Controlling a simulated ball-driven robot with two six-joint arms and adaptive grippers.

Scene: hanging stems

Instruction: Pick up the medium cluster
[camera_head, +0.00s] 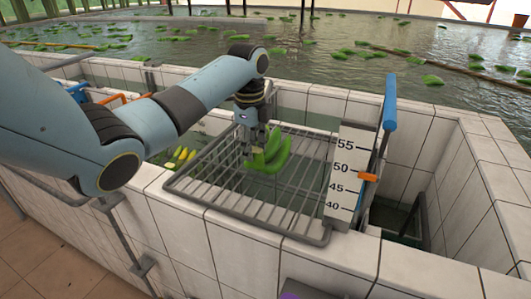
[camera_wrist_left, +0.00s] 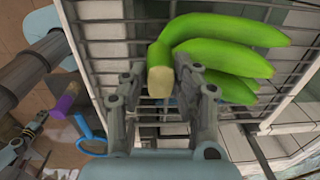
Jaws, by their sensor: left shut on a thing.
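A green banana cluster (camera_head: 271,153) is at the metal rack in the head view, over its bars. In the left wrist view the cluster (camera_wrist_left: 222,45) has several green fingers and a pale cut crown. My left gripper (camera_head: 250,140) comes down from above at the cluster's left end. In the left wrist view my left gripper (camera_wrist_left: 158,85) has its two fingers on either side of the crown, shut on it. I cannot tell whether the cluster touches the rack. My right gripper does not show in the head view.
The wire rack (camera_head: 215,182) spans a tiled basin. A white scale board (camera_head: 346,175) with numbers, an orange pointer (camera_head: 367,177) and a blue-topped post (camera_head: 390,104) stand right of it. Yellow bananas (camera_head: 181,155) lie left of the rack. Water with floating green clusters fills the back.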

